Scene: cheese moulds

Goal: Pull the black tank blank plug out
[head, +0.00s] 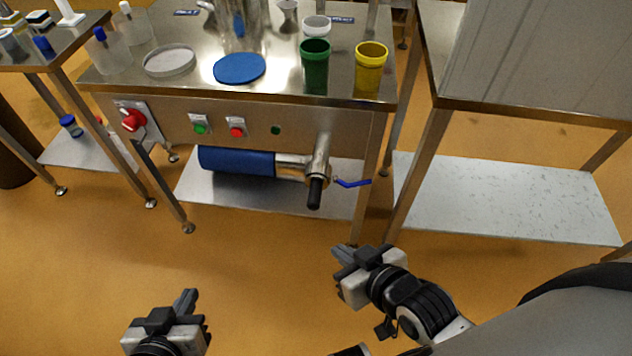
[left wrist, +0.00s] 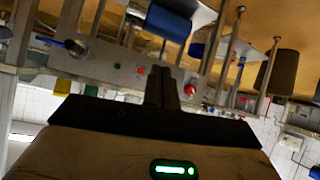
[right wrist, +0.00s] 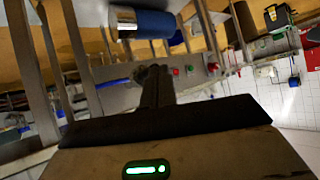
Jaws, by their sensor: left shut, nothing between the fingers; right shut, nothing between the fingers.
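A black plug (head: 315,192) sticks out of the lower end of a metal pipe fitting (head: 319,160), under the front of the steel table. A blue valve handle (head: 352,184) is just right of it. My left gripper (head: 189,300) is shut and empty over the floor, low and left of the plug, well apart from it. My right gripper (head: 346,255) is shut and empty, below and slightly right of the plug in the head view, not touching it. In the right wrist view the shut fingers (right wrist: 155,85) cover part of the table front; I cannot make out the plug there.
A blue motor (head: 237,161) lies left of the fitting on the lower shelf (head: 250,205). The table front has a red switch (head: 133,120) and buttons. Green (head: 315,70) and yellow (head: 370,70) cups stand on top. Another table (head: 500,205) is at right. The floor in front is clear.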

